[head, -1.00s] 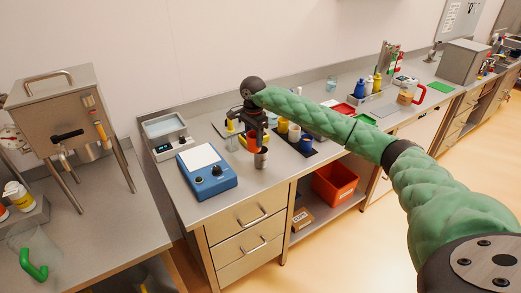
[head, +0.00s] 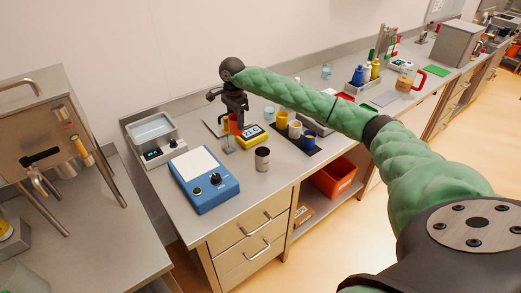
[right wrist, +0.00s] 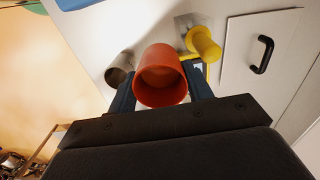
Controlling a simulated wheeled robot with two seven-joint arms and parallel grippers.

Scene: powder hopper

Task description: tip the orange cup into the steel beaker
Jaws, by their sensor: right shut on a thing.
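My right gripper (head: 234,112) hangs above the bench in the head view, shut on the orange cup (head: 236,125). In the right wrist view the orange cup (right wrist: 161,78) sits between the fingers with its mouth toward the camera. I see only its orange inside. The steel beaker (head: 262,158) stands upright on the bench, in front and to the right of the cup, apart from it. The steel beaker (right wrist: 119,73) also shows left of the cup in the right wrist view. My left gripper is in neither view.
A clear glass (head: 227,146) stands just below the cup, and a yellow scale (head: 252,135) lies behind the beaker. Yellow, cream and blue cups (head: 309,139) stand in a dark tray to the right.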

